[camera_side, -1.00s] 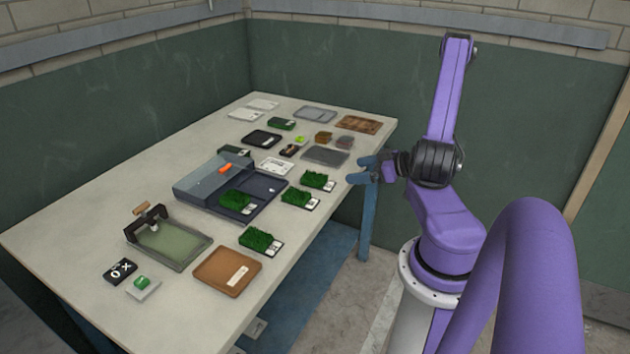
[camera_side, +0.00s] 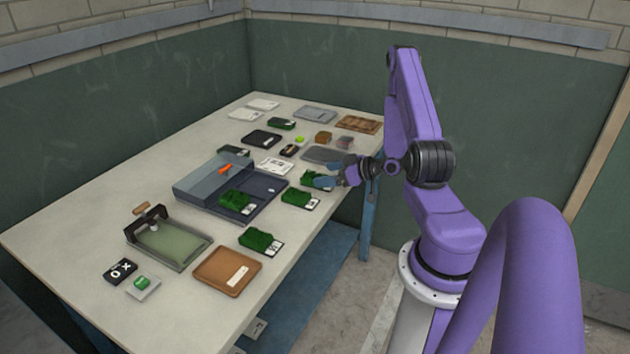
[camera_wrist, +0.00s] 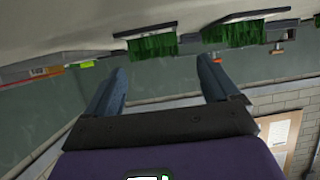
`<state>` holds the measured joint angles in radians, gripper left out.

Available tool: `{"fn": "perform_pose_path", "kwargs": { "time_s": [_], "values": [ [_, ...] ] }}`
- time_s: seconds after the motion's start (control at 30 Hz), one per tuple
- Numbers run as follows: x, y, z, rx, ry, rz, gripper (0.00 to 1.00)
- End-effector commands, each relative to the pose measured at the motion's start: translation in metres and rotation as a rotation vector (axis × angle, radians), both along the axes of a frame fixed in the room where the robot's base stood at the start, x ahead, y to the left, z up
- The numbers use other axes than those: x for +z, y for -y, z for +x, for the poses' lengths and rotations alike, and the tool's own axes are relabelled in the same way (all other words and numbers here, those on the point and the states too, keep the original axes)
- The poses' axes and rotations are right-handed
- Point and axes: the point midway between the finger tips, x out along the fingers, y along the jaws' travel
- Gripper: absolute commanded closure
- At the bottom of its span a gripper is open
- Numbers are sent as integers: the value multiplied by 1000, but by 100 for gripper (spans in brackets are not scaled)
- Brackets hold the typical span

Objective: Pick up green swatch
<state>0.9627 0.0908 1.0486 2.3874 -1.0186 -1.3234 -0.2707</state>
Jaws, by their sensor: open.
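Several green turf swatches on dark, white-labelled bases are on the table: one by the near edge (camera_side: 260,240), one in the middle (camera_side: 296,196), one on the dark tray (camera_side: 236,200) and one further back (camera_side: 308,177). My gripper (camera_side: 326,175) is open at the table's right edge, its fingers beside the back swatch and partly covering it. In the wrist view, nothing is between my fingers (camera_wrist: 163,78). Two green swatches, left (camera_wrist: 153,46) and right (camera_wrist: 234,34), show beyond the fingertips. I cannot tell whether a finger touches the back swatch.
A grey-blue device with a dark tray (camera_side: 262,187) stands mid-table. A brown tray (camera_side: 212,281) and a frame with a pale green pad (camera_side: 172,243) are nearer. A grey plate (camera_side: 318,154) and a rusty-brown tray (camera_side: 360,124) lie behind. The left of the table is clear.

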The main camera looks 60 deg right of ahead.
Motion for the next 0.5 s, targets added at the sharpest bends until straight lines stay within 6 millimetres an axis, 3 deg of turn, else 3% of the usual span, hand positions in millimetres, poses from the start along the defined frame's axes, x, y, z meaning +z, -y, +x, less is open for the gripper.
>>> {"fn": "perform_pose_path", "kwargs": {
  "time_s": [0.33,0.5],
  "values": [
    [-10,-1,25,3,0,-2,12],
    [-18,0,48,4,0,-2,12]
  ]
}}
